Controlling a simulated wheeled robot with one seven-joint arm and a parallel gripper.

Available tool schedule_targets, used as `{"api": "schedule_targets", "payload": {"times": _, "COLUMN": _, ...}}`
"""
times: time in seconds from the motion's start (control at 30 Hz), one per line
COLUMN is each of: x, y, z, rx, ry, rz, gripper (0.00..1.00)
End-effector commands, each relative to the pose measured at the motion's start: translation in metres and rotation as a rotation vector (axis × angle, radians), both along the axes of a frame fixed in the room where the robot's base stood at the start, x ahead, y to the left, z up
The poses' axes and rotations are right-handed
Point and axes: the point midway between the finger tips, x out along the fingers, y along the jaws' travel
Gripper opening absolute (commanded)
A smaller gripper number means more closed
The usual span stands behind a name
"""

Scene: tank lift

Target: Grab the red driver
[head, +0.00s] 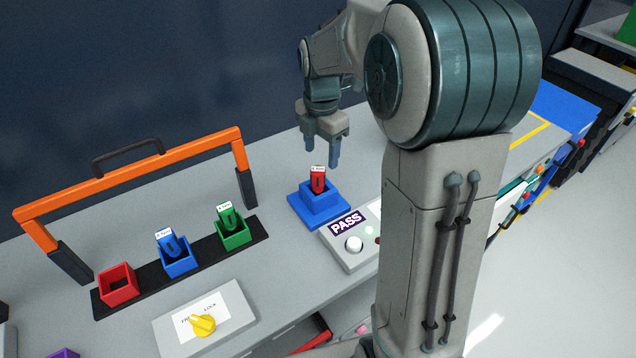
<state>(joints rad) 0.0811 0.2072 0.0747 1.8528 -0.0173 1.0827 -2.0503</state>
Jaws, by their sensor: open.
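The red driver (318,180) stands upright in a blue stepped holder (320,208) at the middle of the bench, with a small white label on its top. My gripper (322,160) points down just above the red driver, fingers apart on either side and empty. It appears not to touch the driver. A blue driver (168,242) stands in a blue square holder (179,262), and a green driver (227,216) in a green holder (235,236). A red square holder (118,285) at the left of the same black strip is empty.
An orange frame with a handle (140,170) arches behind the black strip. A grey box with a yellow knob (203,324) lies in front. A panel reading PASS (347,222) with a white button is right of the driver's holder, partly hidden by my arm.

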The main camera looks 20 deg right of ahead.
Motion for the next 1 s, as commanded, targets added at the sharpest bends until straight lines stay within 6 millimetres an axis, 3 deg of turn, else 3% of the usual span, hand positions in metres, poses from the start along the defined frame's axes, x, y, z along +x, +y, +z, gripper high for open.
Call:
{"api": "schedule_targets", "payload": {"times": 0.23, "x": -0.001, "y": 0.003, "z": -0.018, "rx": 0.0, "ry": 0.003, "rz": 0.0, "gripper": 0.59}}
{"api": "schedule_targets", "payload": {"times": 0.5, "x": -0.001, "y": 0.007, "z": -0.056, "rx": 0.0, "ry": 0.001, "rz": -0.001, "gripper": 0.59}}
{"api": "schedule_targets", "payload": {"times": 0.77, "x": 0.0, "y": 0.007, "z": -0.06, "rx": 0.0, "ry": -0.001, "rz": -0.001, "gripper": 0.59}}
{"api": "schedule_targets", "payload": {"times": 0.8, "x": 0.0, "y": 0.007, "z": -0.06, "rx": 0.0, "ry": -0.001, "rz": -0.001, "gripper": 0.56}}
{"api": "schedule_targets", "payload": {"times": 1.0, "x": 0.0, "y": 0.007, "z": -0.06, "rx": 0.0, "ry": -0.001, "rz": -0.001, "gripper": 0.04}}
